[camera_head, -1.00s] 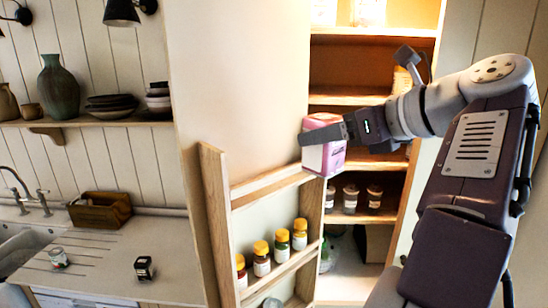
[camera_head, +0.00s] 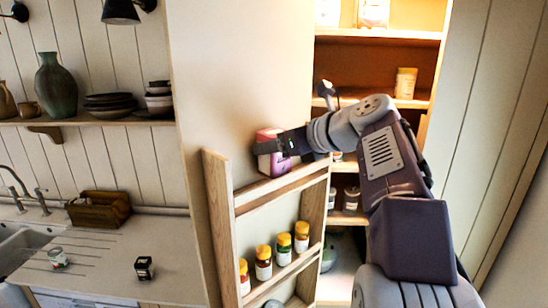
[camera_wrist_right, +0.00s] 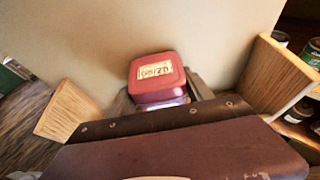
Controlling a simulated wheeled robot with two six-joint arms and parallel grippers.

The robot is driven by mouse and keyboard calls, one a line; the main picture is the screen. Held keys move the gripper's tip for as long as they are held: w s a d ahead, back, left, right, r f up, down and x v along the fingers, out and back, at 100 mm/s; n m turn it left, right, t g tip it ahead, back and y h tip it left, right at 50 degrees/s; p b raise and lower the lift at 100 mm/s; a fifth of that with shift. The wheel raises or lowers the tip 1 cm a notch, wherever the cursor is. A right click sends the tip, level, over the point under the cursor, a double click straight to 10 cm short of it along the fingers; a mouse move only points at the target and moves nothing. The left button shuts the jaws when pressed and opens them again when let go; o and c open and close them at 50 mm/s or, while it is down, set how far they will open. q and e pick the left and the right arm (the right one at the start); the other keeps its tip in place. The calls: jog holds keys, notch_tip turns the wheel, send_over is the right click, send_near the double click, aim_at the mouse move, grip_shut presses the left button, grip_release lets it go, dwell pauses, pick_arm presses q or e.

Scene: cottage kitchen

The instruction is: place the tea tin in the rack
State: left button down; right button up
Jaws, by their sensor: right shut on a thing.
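The pink-red tea tin (camera_head: 268,161) is held by my right gripper (camera_head: 282,145) at the upper tier of the wooden rack (camera_head: 214,200) on the pantry door. It is close to the door panel, just above and behind the upper rail. In the right wrist view the tin (camera_wrist_right: 157,70) shows its red lid and label, with the right gripper's fingers (camera_wrist_right: 160,98) on either side. I cannot tell whether its base touches the tier. My left gripper is not in view.
Several yellow-capped jars (camera_head: 283,249) stand in the rack's lower tier. Pantry shelves (camera_head: 375,100) with jars and packets are behind on the right. A counter (camera_head: 100,255) with a wooden box (camera_head: 99,209) is on the left. The upper tier looks otherwise empty.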

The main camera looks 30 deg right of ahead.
jog(key=shift+w+f, duration=0.1)
jog(key=shift+f, duration=1.35)
jog(key=o, duration=1.6)
jog(key=shift+o, duration=0.2)
jog(key=b+v, duration=0.1)
jog(key=v, duration=1.1)
